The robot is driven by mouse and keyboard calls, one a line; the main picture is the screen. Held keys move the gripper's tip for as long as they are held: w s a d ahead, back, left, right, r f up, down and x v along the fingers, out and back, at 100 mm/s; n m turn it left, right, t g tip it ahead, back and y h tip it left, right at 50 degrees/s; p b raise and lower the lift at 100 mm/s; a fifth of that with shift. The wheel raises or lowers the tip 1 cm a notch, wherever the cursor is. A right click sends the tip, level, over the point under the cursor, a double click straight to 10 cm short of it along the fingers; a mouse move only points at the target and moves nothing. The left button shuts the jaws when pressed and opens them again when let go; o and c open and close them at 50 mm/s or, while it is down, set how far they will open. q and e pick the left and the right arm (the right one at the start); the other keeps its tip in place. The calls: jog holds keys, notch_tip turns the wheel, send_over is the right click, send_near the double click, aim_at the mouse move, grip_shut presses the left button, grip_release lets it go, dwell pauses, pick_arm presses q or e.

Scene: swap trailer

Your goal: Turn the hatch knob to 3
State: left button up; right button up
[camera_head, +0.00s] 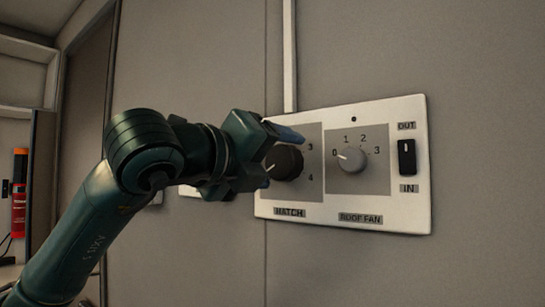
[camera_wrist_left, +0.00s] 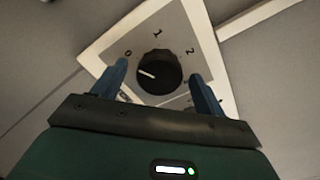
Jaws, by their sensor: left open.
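The black hatch knob (camera_wrist_left: 157,72) sits on a grey dial plate marked 0, 1, 2 and further numbers. Its white pointer line points left, near the 0 in the left wrist view. In the head view the hatch knob (camera_head: 288,162) is partly hidden behind my left gripper (camera_head: 279,158), with 3 and 4 readable on its right. My left gripper is open, its two blue fingers on either side of the knob. The fingers also show in the left wrist view (camera_wrist_left: 160,75), with gaps visible between them and the knob. My right gripper is not in view.
The white panel (camera_head: 400,215) also holds a grey roof fan knob (camera_head: 351,159), close to the right of the hatch dial, and a black OUT/IN rocker switch (camera_head: 407,157). A conduit (camera_head: 290,60) runs up the wall. A red extinguisher (camera_head: 19,200) stands far left.

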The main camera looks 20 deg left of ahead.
pick_arm(q)
jog(key=shift+w, duration=0.15)
jog(key=shift+c, duration=0.3)
jog(key=c, duration=0.9)
